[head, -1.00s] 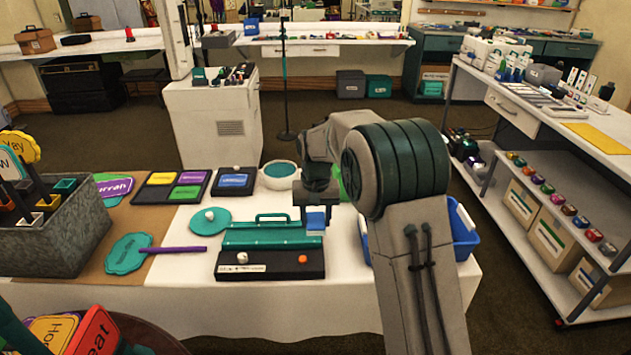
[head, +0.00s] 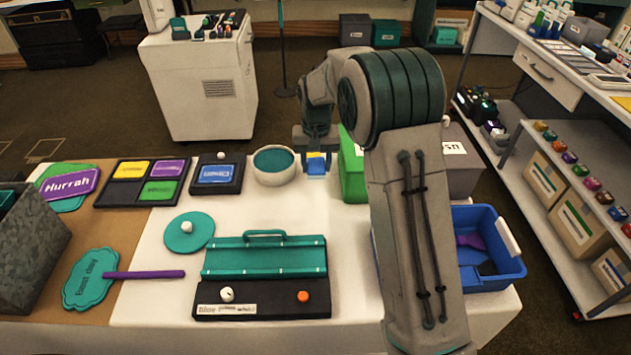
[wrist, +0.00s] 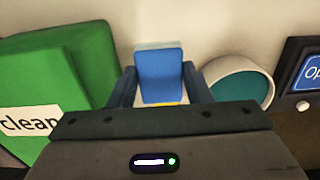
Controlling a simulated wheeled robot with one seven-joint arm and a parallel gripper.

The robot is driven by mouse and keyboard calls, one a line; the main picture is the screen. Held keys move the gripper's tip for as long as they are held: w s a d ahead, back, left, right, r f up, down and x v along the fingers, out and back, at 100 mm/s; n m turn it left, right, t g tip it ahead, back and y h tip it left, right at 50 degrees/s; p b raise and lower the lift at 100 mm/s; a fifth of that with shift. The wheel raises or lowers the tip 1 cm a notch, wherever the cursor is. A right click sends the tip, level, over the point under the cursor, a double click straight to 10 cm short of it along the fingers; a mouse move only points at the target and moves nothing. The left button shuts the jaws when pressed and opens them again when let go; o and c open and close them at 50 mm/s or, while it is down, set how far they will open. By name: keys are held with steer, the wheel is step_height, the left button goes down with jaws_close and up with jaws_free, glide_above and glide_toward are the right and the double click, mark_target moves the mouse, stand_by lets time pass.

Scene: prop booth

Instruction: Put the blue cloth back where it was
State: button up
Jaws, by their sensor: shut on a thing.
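The blue cloth (head: 316,167) looks like a small folded block with a paler edge. My gripper (head: 316,153) is shut on it, at the back of the white table between the round bowl and the green box. In the wrist view the cloth (wrist: 160,78) sits between the two fingers, with a bit of yellow at its lower edge. The green box (wrist: 75,75), lettered "clean", is left of the fingers there, and the bowl (wrist: 240,85) is right of them. I cannot tell whether the cloth touches the table.
A teal-lidded case (head: 265,258) lies on the front of the table (head: 150,262). A blue bin (head: 488,270) with a purple item inside is at right, a grey bin (head: 462,172) behind it. A teal disc (head: 180,240) and dark trays (head: 118,182) are left.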

mark_target(315, 194)
step_height(315, 194, down, 8)
steer(key=shift+s+a+r, duration=0.1)
steer(key=shift+a+r, duration=0.05)
steer(key=shift+r, duration=0.1)
steer(key=shift+f, duration=0.2)
steer(key=o, duration=1)
steer(key=shift+c, duration=0.2)
steer(key=shift+r, duration=0.15)
